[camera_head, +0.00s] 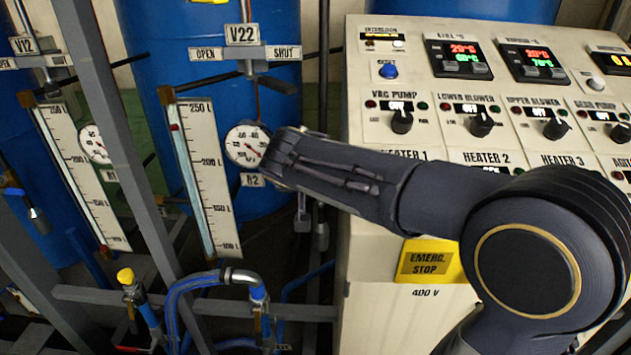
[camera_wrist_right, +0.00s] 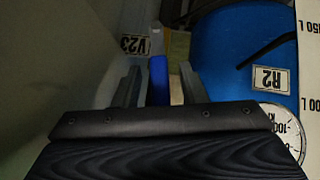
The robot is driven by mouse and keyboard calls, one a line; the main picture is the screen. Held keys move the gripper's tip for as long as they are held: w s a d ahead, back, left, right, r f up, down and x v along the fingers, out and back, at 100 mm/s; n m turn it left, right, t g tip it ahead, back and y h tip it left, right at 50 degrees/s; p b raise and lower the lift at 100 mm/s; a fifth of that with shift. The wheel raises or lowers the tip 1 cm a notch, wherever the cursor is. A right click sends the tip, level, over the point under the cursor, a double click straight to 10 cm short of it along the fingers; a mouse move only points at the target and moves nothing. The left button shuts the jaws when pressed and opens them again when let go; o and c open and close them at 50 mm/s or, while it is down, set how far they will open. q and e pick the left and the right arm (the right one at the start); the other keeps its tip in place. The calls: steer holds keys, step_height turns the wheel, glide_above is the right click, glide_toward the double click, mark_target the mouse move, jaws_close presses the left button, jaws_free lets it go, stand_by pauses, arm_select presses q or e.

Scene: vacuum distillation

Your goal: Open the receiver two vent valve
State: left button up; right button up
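The receiver two tank (camera_head: 225,100) is blue, with an R2 tag (camera_wrist_right: 269,78) and a round gauge (camera_head: 247,145). Above it a V22 plate (camera_head: 243,34) hangs between OPEN and SHUT labels, with a dark lever below it. In the right wrist view a V23 tag (camera_wrist_right: 130,45) sits beyond my right gripper (camera_wrist_right: 158,85). Its fingers are apart, with a blue upright piece (camera_wrist_right: 158,78) showing between them and no clear grip on it. In the head view my right forearm reaches left across the panel to the gauge. My left gripper is not in view.
A white control panel (camera_head: 440,185) with knobs, displays and a yellow emergency stop plate (camera_head: 430,261) stands at right. A level scale (camera_head: 208,175) and a grey slanted post (camera_head: 115,130) stand left. Blue pipes (camera_head: 205,280) run low at the front.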

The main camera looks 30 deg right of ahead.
steer(key=v, duration=0.8)
steer(key=shift+f, duration=0.15)
stand_by(0.5)
